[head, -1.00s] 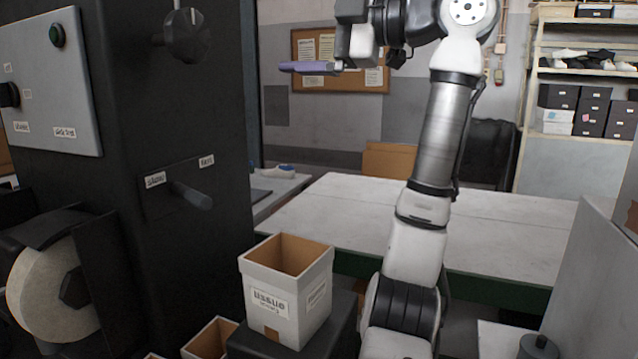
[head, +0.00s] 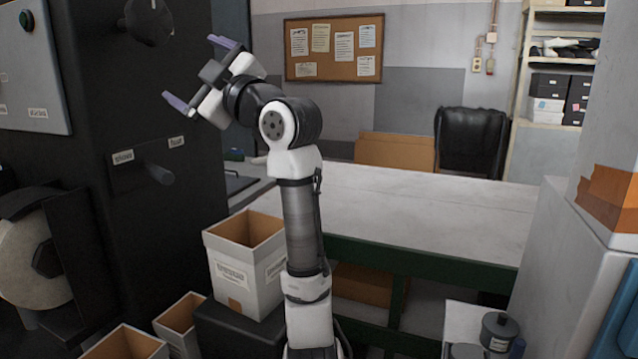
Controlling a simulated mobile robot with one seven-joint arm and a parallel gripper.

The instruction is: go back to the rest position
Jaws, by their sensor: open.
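My gripper (head: 196,74) is at the upper left in the head view, raised in front of the dark machine. Its two purple-tipped fingers are spread wide apart, with nothing between them. The arm stands upright in the middle of the view and bends left at the top toward the gripper. The gripper is well above the labelled white box and the table, touching neither.
A dark machine (head: 115,235) with a knob and a lever stands close on the left. An open white box (head: 239,285) sits on a black stand beside the arm. A long pale table (head: 420,210) behind is mostly bare. A grey-white cabinet (head: 545,250) stands at right.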

